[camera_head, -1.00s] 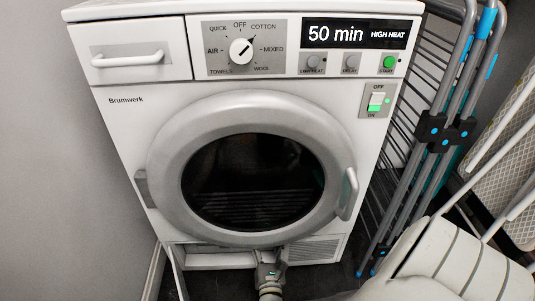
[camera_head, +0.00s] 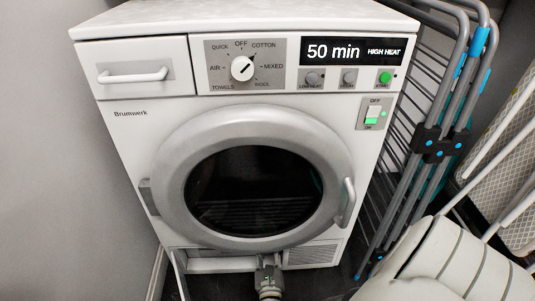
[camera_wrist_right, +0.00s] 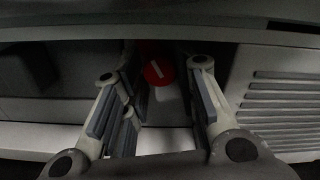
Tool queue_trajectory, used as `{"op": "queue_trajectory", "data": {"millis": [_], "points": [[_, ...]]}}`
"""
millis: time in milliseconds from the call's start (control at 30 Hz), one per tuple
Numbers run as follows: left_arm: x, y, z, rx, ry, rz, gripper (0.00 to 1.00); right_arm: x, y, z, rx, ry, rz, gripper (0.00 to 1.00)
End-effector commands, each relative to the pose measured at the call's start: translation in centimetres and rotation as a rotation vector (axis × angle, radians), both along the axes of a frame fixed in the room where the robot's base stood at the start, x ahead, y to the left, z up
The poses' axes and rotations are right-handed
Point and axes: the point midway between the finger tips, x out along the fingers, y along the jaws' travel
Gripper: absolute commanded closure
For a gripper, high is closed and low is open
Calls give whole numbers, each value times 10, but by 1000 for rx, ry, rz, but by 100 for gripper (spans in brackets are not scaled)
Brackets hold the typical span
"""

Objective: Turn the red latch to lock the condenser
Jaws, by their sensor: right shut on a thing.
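The red latch (camera_wrist_right: 158,71), a round red disc with a pale slanted bar, shows in the right wrist view inside the dark low opening of the dryer. My right gripper (camera_wrist_right: 163,72) has a finger on each side of it and is shut on it; the exact contact is hard to see in the dim light. A pale block (camera_wrist_right: 167,108) shows just below the latch. In the head view my right gripper (camera_head: 268,272) reaches the low opening at the dryer's base; the latch is hidden there. My left gripper is not in view.
The white dryer (camera_head: 130,135) has its round door closed, and its display reads 50 min. A narrow flap (camera_head: 178,272) stands open at lower left. A vent grille (camera_head: 312,256) lies right of the opening.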

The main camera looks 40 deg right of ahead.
Motion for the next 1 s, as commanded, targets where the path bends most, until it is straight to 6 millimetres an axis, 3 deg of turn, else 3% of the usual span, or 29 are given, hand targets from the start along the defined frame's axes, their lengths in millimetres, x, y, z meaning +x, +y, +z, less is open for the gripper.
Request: {"op": "queue_trajectory", "data": {"millis": [300,333,467,1000], "points": [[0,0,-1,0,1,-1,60,0,-1,0,-8,4,-1,96],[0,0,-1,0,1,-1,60,1,-1,0,-8,4,-1,69],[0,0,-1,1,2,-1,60,0,-1,0,-8,3,-1,52],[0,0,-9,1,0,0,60,0,0,-2,80,-70,0,51]]}}
